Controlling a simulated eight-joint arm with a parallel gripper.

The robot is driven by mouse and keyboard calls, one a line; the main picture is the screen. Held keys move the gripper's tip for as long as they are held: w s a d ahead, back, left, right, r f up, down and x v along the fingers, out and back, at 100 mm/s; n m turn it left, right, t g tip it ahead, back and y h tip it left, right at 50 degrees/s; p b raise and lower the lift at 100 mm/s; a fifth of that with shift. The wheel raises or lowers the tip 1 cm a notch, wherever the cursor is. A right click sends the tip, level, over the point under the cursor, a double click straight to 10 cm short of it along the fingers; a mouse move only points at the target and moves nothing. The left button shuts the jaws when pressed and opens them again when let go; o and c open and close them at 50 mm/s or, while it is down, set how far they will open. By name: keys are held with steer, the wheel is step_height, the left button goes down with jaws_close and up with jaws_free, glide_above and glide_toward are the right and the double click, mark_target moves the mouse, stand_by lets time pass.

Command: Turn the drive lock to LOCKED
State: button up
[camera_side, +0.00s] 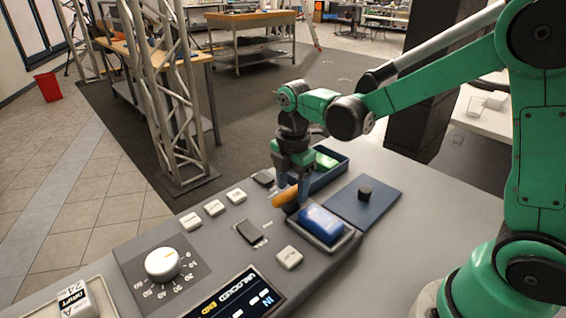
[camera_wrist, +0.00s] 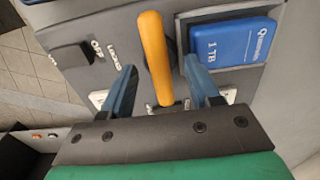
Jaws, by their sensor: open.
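The drive lock appears as an orange handle (camera_side: 284,198) beside the blue drive (camera_side: 321,224), which sits in a grey bay. In the wrist view the orange handle (camera_wrist: 155,58) runs lengthwise between my fingers, and the blue drive (camera_wrist: 243,40), marked 1 TB, lies to its right. My gripper (camera_side: 291,187) is open and low over the handle, with a finger on either side in the wrist view (camera_wrist: 161,72). Whether a finger touches the handle, I cannot tell. The handle's pivot is mostly hidden. The display (camera_side: 238,297) reads UNLOCKED.
A black rocker switch (camera_side: 249,232) and a white button (camera_side: 289,257) are near the drive bay. A white dial (camera_side: 162,263) is at left. A blue tray (camera_side: 328,170) with a green item stands behind, and a blue plate with a black knob (camera_side: 365,193) is to the right.

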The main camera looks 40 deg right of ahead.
jaws_close()
steer(key=shift+m, duration=0.3)
steer(key=m, duration=0.3)
steer(key=shift+m, duration=0.4)
steer(key=m, duration=0.4)
steer(key=shift+f+m, duration=0.1)
steer(key=shift+m, duration=0.2)
steer(key=m, duration=0.4)
steer(key=shift+m, duration=2.5)
